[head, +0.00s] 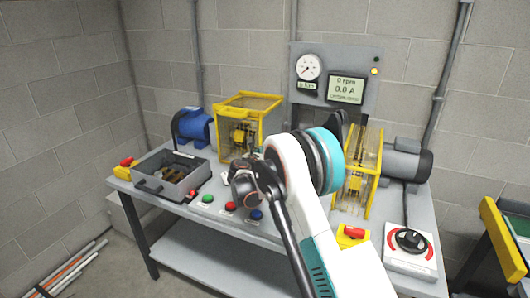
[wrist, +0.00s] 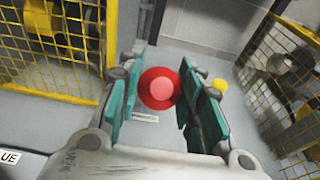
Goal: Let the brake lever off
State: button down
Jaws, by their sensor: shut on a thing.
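In the wrist view, a round red knob (wrist: 159,88), seen end-on with a paler centre, sits between the two teal finger pads of my gripper (wrist: 161,80). It looks like the brake lever's knob; the rest of the lever is hidden beneath it. My gripper is shut on the knob, with the right pad close against it. A small label plate (wrist: 145,118) lies just below the knob on the grey bench top. In the head view my own arm hides the fingers and the lever.
Yellow mesh cages stand on both sides, left (head: 238,135) and right (head: 360,180). The grey bench (head: 300,237) carries green, red and blue buttons (head: 257,214), an open grey box (head: 172,178), a dial box (head: 410,245) and motors. The gauge panel reads 0 rpm, 0.0 A (head: 346,88).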

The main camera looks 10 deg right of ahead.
jog(key=w+d+r+g+p, duration=0.1)
jog(key=w+r+y+p, duration=0.1)
jog(key=shift+w+d+r+g, duration=0.2)
jog(key=shift+d+r+g, duration=0.15)
jog(key=shift+g, duration=0.05)
jog(key=w+d+r+p, duration=0.2)
jog(key=w+d, duration=0.3)
jog(key=w, duration=0.3)
jog(key=shift+d+r, duration=0.2)
jog(key=shift+d, duration=0.2)
jog(key=c, duration=1.1)
grip_release()
jog(key=v, duration=1.2)
